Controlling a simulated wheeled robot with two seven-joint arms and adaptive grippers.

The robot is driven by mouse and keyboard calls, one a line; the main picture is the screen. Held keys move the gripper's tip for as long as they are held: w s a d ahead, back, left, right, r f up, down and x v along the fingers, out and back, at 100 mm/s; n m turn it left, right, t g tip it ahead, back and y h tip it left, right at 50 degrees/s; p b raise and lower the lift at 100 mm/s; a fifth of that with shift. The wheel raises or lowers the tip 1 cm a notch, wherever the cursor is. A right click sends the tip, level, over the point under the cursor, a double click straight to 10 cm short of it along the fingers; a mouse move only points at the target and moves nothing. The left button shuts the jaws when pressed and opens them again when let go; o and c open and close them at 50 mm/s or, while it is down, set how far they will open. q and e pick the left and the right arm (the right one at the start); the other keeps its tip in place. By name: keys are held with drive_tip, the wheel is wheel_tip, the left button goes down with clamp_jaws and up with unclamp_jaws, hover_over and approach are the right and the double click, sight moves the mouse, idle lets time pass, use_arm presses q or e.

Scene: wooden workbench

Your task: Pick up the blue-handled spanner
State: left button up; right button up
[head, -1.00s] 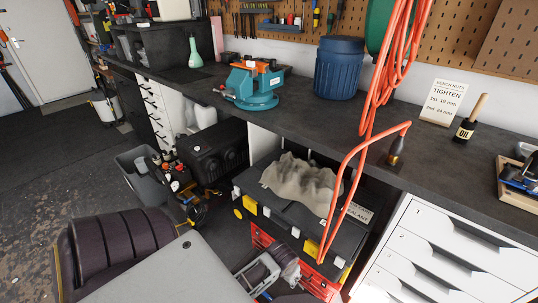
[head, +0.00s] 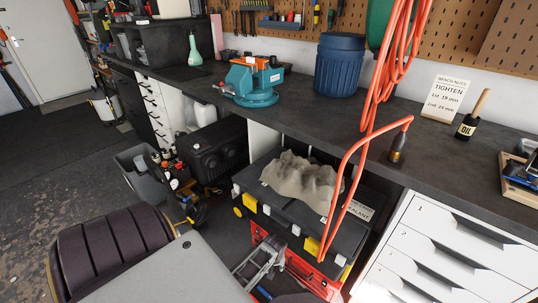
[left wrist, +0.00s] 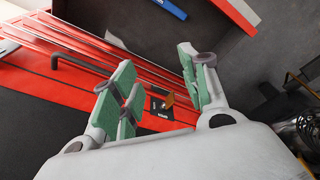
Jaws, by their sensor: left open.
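A blue bar that looks like a handle (left wrist: 171,8) shows at the top edge of the left wrist view, lying on a dark surface beside red edging. The rest of it is cut off, so I cannot tell whether it is the spanner. A small blue piece (head: 263,293) shows low in the head view, partly hidden. My left gripper (head: 266,256) is beside the red toolbox under the bench. In the left wrist view its green-padded fingers (left wrist: 155,62) are apart with nothing held between them, short of the blue bar. My right gripper is in neither view.
The red toolbox (head: 326,287) stands on the floor below a black case (head: 247,184) topped with a grey cloth (head: 300,174). An orange hose (head: 332,205) hangs in front. White drawers (head: 440,240) stand right. The bench (head: 320,115) is above.

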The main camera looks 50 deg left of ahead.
use_arm(q)
drive_tip(key=s+d+f+n+g+h, duration=0.1)
drive_tip(key=s+f+n, duration=0.2)
drive_tip(key=f+n, duration=0.5)
drive_tip(key=shift+d+f+n, duration=0.3)
drive_tip(key=shift+d+f, duration=0.05)
drive_tip(key=shift+f, duration=3.15)
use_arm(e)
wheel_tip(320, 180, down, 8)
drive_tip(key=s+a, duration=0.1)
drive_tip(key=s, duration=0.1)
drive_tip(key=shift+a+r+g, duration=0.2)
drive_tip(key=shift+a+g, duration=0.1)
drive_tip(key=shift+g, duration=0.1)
